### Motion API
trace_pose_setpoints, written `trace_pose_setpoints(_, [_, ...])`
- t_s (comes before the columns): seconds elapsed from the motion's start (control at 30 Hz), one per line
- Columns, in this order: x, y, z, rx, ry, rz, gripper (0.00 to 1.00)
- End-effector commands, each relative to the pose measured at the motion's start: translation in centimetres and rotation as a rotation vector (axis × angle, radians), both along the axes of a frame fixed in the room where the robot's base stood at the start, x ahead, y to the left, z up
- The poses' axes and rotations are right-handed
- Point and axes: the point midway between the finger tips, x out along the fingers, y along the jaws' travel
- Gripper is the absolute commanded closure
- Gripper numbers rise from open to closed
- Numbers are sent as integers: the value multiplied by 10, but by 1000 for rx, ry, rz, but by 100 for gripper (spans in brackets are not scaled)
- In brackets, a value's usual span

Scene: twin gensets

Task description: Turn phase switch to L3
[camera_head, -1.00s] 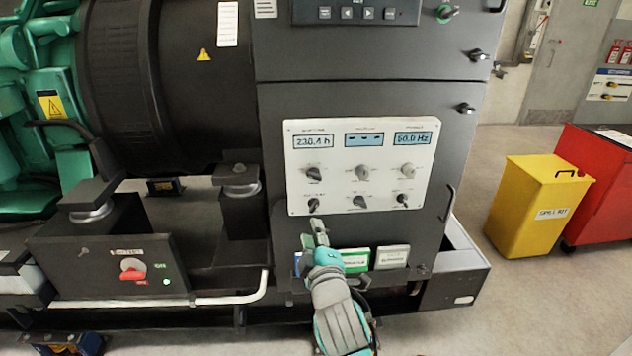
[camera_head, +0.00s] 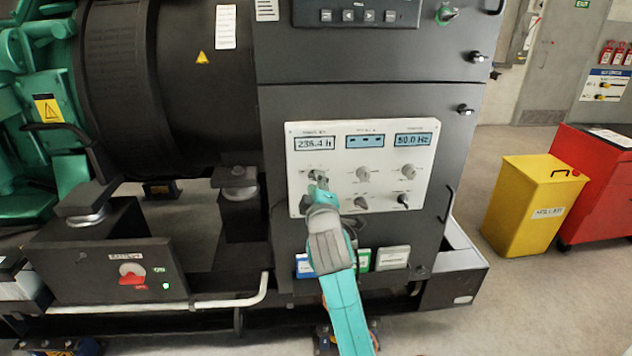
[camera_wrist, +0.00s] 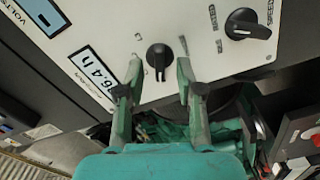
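A white control panel (camera_head: 335,150) on the dark cabinet carries two rows of black and grey knobs under three displays. My gripper (camera_head: 318,186) is in front of the upper-left knob (camera_head: 314,174) and partly covers it. In the wrist view my gripper (camera_wrist: 155,78) is open, its fingers apart, with a black rotary knob (camera_wrist: 158,57) just beyond and between the fingertips. No contact with it is clear.
A knob marked SPEED (camera_wrist: 245,24) sits near the right finger. A battery box with a red switch (camera_head: 132,275) stands left. A yellow bin (camera_head: 528,205) and red cabinet (camera_head: 600,190) stand right, with free floor in front.

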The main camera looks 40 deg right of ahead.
Motion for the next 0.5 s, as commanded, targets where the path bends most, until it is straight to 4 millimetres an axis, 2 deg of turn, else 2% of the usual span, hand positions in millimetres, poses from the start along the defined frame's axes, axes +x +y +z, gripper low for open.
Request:
trace_pose_setpoints(0.2, [14, -10, 0, -1, -1, 0, 64])
trace_pose_setpoints(0.5, [15, -10, 0, 0, 0, 0, 64])
